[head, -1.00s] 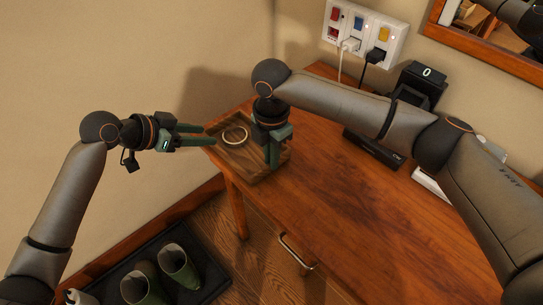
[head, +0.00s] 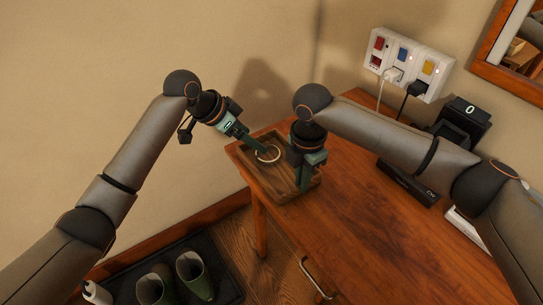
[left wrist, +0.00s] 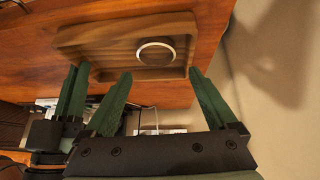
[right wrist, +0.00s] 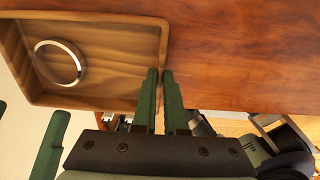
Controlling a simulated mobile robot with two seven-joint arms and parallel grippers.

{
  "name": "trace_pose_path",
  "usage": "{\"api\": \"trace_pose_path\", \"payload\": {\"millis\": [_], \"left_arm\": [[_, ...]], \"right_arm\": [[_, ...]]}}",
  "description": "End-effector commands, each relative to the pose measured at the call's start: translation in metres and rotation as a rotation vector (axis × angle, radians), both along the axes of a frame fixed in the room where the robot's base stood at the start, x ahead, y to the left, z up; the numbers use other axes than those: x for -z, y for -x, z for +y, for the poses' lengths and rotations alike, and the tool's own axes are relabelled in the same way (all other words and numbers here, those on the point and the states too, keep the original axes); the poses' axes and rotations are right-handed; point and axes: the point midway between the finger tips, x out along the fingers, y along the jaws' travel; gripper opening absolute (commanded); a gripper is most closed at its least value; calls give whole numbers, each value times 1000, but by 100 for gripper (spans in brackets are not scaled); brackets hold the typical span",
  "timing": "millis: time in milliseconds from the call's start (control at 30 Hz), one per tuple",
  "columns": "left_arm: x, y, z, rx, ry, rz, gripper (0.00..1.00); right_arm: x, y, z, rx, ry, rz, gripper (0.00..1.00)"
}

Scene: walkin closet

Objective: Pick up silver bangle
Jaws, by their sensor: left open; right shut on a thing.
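The silver bangle (head: 268,162) lies flat in a shallow wooden tray (head: 264,186) at the table's far left corner. It also shows whole in the left wrist view (left wrist: 156,65) and the right wrist view (right wrist: 84,66). My left gripper (head: 262,150) is open and empty. It points down at the tray from the left, its fingertips close to the bangle in the head view. My right gripper (right wrist: 160,72) points down at the tray's right side and is shut on the tray's wall (right wrist: 163,50). The bangle is apart from my right fingers.
The wooden table (head: 350,215) is clear right of the tray. A black box (head: 408,184) and a black device (head: 462,122) stand at its back, below a socket panel (head: 412,64) with cables. Green boots (head: 194,274) stand on a floor mat. The wall is close behind the tray.

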Motion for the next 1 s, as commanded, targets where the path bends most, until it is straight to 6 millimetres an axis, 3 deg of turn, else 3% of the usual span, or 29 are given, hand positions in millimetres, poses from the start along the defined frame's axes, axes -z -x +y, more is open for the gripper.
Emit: {"api": "trace_pose_path", "payload": {"millis": [200, 500, 633, 800, 1000], "left_arm": [[-31, -8, -20, 18, -209, 128, 91], [-60, -3, -22, 1, -392, 216, 91], [-50, -3, -22, -3, -409, 227, 91], [-20, -6, -26, -2, -409, 227, 91], [2, -8, -30, -2, -406, 224, 91]], "right_arm": [[0, 0, 0, 1, -1, -1, 0], [0, 0, 0, 1, -1, -1, 0], [0, 0, 0, 1, -1, -1, 0], [0, 0, 0, 0, -1, -1, 0], [0, 0, 0, 0, -1, -2, 0]]}}
